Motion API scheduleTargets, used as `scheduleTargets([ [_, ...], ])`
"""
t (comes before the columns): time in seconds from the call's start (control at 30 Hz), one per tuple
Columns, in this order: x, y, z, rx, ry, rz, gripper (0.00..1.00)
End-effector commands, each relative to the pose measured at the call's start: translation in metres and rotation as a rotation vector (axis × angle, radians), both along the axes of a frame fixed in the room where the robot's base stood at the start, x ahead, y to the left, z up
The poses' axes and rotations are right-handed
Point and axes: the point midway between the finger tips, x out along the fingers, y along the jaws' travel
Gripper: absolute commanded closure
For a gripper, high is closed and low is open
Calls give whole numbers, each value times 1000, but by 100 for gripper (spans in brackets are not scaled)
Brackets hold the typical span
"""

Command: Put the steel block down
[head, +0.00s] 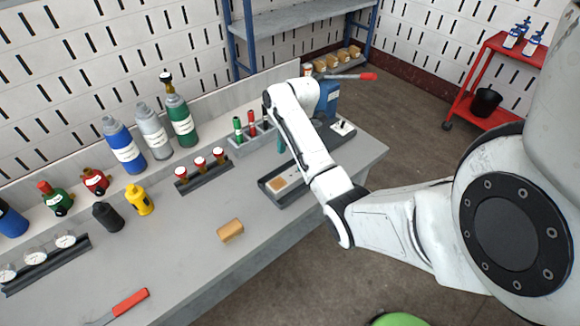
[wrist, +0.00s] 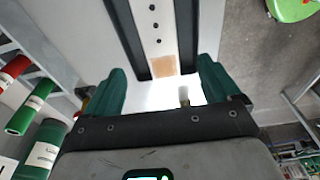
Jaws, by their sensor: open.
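My gripper (wrist: 161,72) is open, with its two green fingers spread wide in the wrist view. A bright, pale shape (wrist: 160,95) shows between the fingers, close to the palm; I cannot tell whether it is the steel block. A small grey peg-like piece (wrist: 184,97) stands at its right side. Beyond the fingertips lies a dark-edged tray (head: 267,191) with a pale floor and a tan square (wrist: 164,66). In the head view my arm hides most of the gripper; only a bit of teal finger (head: 281,145) shows above the tray. I cannot make out a steel block there.
Gas cylinders (head: 151,135) stand along the bench's back. A grey rack (head: 240,143) with green and red cylinders is left of my gripper. A tan block (head: 230,230) lies on the front bench (head: 185,265), with free room around it. A blue can (head: 327,98) stands behind my arm.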

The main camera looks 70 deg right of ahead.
Motion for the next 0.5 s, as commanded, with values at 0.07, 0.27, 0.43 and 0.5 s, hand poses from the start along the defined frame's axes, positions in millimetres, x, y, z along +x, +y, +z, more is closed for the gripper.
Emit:
scheduleTargets([
  [0.07, 0, -1, 9, -1, -1, 0, 10],
  [0.27, 5, 13, 12, 4, 2, -18, 10],
  [0.43, 27, 96, -17, 22, 17, -160, 10],
  [0.5, 29, 143, -30, 27, 27, -257, 10],
])
